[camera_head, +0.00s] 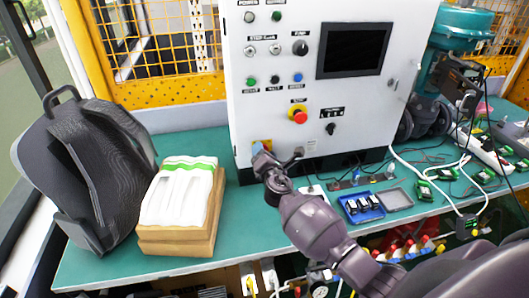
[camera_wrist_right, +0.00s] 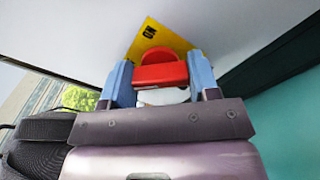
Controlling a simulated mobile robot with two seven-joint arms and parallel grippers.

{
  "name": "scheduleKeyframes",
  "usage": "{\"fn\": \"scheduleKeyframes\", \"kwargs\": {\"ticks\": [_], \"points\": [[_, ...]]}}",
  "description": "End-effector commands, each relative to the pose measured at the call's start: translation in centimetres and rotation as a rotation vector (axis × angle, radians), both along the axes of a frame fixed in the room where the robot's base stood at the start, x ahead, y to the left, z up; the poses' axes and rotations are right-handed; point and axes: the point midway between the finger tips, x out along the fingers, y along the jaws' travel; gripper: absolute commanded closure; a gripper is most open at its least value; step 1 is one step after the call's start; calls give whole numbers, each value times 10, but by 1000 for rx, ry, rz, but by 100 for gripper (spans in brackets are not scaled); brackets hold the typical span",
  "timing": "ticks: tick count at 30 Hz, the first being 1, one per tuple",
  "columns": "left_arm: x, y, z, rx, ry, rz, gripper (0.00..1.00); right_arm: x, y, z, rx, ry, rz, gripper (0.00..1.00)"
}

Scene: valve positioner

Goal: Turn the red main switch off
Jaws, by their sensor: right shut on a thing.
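The red main switch (camera_wrist_right: 160,73) sits on a yellow plate (camera_wrist_right: 178,38) on the white cabinet face, in the right wrist view. It has a round red back and a raised red grip bar that lies across the picture. My right gripper (camera_wrist_right: 160,82) has its blue fingers on both sides of the grip bar and is shut on it. In the head view my right gripper (camera_head: 262,152) is at the lower left of the white control cabinet (camera_head: 262,110); the gripper hides the red switch there. My left gripper is not in view.
A red emergency-stop button (camera_head: 298,116), a black screen (camera_head: 354,50) and several knobs are higher on the cabinet. A black backpack (camera_head: 85,170) and a stacked box (camera_head: 180,240) stand left on the green bench (camera_head: 255,235). A blue tray (camera_head: 361,208) and cables lie right.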

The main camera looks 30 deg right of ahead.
Motion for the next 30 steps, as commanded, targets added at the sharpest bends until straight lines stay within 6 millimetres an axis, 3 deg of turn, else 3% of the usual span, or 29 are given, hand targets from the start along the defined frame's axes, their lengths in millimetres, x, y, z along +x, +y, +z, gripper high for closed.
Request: {"fn": "scheduleKeyframes", "kwargs": {"ticks": [17, 18, 23, 30], "points": [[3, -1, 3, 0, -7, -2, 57, 0, 0, -1, -36, 10, 1, 68], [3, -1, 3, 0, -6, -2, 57, 0, 0, -1, -36, 10, 1, 43], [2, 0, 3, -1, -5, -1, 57, 0, 0, -1, -35, 10, 1, 19], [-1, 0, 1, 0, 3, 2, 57, 0, 0, 0, -34, 9, 0, 19]]}}
